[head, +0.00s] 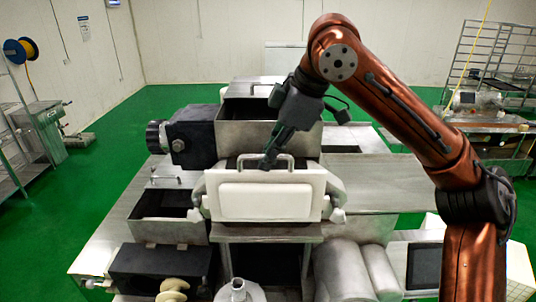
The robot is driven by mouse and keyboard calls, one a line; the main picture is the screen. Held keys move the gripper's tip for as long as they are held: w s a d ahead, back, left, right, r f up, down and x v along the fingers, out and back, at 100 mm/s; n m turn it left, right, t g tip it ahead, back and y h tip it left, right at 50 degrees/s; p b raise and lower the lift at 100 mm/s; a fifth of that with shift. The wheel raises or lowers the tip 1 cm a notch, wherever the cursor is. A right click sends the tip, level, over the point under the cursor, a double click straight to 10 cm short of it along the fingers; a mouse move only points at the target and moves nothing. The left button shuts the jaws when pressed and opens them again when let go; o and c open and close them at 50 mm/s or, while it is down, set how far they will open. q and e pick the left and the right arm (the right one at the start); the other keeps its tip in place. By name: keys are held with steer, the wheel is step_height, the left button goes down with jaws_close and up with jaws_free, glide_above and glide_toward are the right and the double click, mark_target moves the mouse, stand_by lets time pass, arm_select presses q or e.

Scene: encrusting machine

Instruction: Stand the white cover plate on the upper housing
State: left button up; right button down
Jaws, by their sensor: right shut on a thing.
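The white cover plate (264,204) stands about upright at the front of the machine's middle, with a raised panel on its face and a metal loop handle (281,162) along its top. My right gripper (268,162) reaches down from behind and is shut on the left part of this handle. The steel upper housing (237,139) is behind the plate. Metal brackets (335,200) flank the plate at both sides. I cannot tell whether the plate's lower edge rests on the machine. My left gripper is out of view.
A dark motor block (190,137) juts out left of the housing. An open hopper box (165,213) is at the left, with black rollers' housing and a cream spool (172,290) below. A flat steel top (375,180) is clear at the right. A dark screen (424,266) is at the lower right.

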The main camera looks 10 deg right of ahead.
mark_target(269, 174)
steer(key=shift+w+r+p, duration=0.1)
steer(key=shift+p, duration=0.4)
stand_by(0.3)
stand_by(0.4)
steer(key=shift+f, duration=0.75)
steer(key=shift+f+b, duration=0.1)
steer(key=shift+b, duration=0.2)
steer(key=shift+f+b, duration=0.6)
steer(key=shift+f, duration=0.65)
steer(key=shift+f+p, duration=0.25)
steer(key=shift+p, duration=0.2)
